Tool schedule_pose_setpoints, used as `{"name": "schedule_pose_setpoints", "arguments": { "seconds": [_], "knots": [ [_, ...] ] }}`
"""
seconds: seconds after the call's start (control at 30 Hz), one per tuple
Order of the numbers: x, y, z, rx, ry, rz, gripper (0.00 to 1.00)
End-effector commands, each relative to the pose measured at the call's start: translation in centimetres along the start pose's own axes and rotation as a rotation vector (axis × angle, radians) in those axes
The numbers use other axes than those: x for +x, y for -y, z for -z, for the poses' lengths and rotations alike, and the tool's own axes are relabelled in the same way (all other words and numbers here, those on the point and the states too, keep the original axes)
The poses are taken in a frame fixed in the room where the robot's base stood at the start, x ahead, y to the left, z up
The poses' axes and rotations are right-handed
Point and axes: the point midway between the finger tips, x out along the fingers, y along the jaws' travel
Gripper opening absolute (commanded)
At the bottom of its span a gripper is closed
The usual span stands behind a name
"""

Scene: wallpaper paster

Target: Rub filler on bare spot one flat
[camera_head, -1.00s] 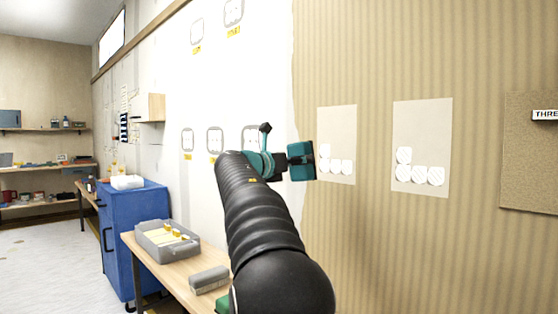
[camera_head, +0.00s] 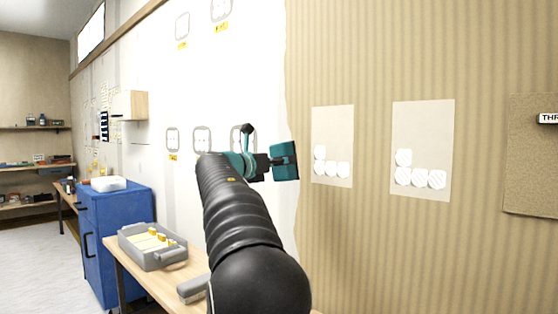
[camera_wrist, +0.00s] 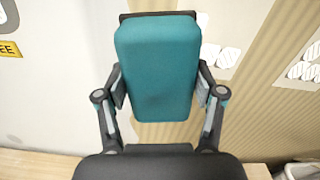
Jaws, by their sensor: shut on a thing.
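My gripper (camera_head: 268,163) is shut on a teal block with a dark backing (camera_head: 285,160). The block also shows in the wrist view (camera_wrist: 157,70), upright between the two fingers. Outlined squares with yellow labels, such as one square (camera_head: 202,139), are on the white wall; I cannot tell which, if any, is bare spot one. My arm partly covers another square (camera_head: 236,133). In the wrist view a yellow label ending in "EE" (camera_wrist: 9,49) shows at the left edge. I cannot tell whether the block touches the wall.
Two pale panels (camera_head: 344,117) (camera_head: 440,115) with white hatched patches are on the striped wallpaper at right. A board (camera_head: 535,170) with a cut-off sign is at the far right. A bench (camera_head: 120,262) holds a grey tray (camera_head: 150,262); a blue cabinet (camera_head: 118,230) stands behind.

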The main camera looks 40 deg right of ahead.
Motion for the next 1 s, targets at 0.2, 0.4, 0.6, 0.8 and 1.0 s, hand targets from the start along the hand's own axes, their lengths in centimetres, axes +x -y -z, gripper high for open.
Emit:
{"name": "schedule_pose_setpoints", "arguments": {
  "seconds": [0.2,0.4,0.6,0.8,1.0],
  "knots": [
    [2.3,0.0,-0.3,-0.001,-0.001,0.001,0.32],
    [4.4,-0.1,0.0,-0.001,0.000,-0.001,0.32],
    [5.8,-0.1,0.1,0.000,0.000,-0.001,0.32],
    [6.0,-0.2,0.0,0.000,0.000,-0.003,0.32],
    [6.0,-0.1,0.0,0.000,0.001,-0.002,0.32]
  ]
}}
